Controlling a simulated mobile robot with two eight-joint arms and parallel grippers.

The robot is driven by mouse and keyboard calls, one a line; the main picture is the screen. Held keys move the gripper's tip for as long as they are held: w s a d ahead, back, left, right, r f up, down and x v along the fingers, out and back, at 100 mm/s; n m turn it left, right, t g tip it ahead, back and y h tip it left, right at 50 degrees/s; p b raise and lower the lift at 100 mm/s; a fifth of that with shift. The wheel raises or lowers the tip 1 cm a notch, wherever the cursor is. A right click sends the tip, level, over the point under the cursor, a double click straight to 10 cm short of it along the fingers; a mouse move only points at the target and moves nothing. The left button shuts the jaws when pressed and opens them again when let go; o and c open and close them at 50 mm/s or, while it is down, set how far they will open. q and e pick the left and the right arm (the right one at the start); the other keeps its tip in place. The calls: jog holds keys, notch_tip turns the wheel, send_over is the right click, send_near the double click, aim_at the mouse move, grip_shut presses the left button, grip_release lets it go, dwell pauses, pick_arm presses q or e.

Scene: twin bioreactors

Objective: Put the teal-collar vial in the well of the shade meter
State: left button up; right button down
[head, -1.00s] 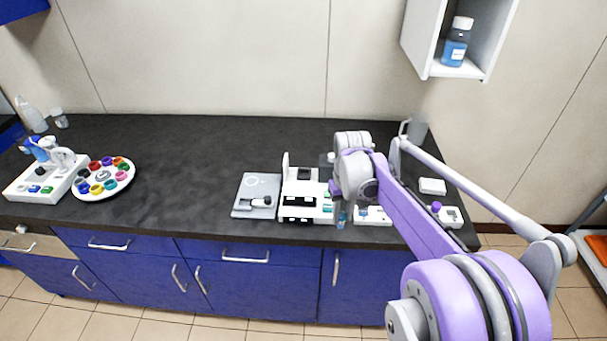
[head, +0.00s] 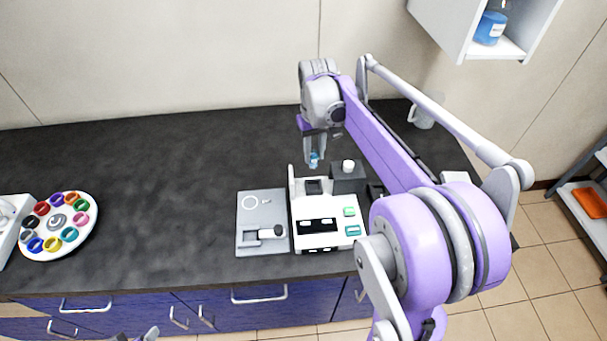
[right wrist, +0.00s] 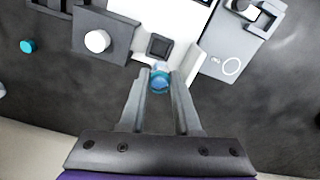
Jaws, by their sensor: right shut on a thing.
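The vial with a teal-blue collar (head: 314,159) is between the fingertips of my right gripper (head: 315,152). It hangs roughly upright at the back of the shade meter (head: 300,230), a white device with a dark window and green and teal buttons. In the right wrist view the blue-teal top of the vial (right wrist: 160,80) shows between the two fingers (right wrist: 160,88), just short of the dark square well (right wrist: 158,46). The well (head: 316,187) looks empty in the head view. A small grey part at the bottom edge (head: 150,334) may be my left gripper; its jaws are unclear.
A grey device (head: 262,222) stands left of the meter. A dark block with a white-capped vial (head: 348,166) is close behind it on the right. A round tray of coloured pots (head: 58,226) lies far left. The counter between (head: 170,190) is clear.

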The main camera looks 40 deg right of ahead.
aim_at(315, 168)
jog(key=f, duration=0.4)
jog(key=shift+s+f, duration=0.35)
jog(key=shift+w+f, duration=0.1)
jog(key=shift+f, duration=2.3)
jog(key=shift+f, duration=0.1)
jog(key=c, duration=1.1)
grip_release()
jog(key=shift+f+b, duration=0.1)
jog(key=shift+b, duration=0.2)
jog(key=o, duration=0.5)
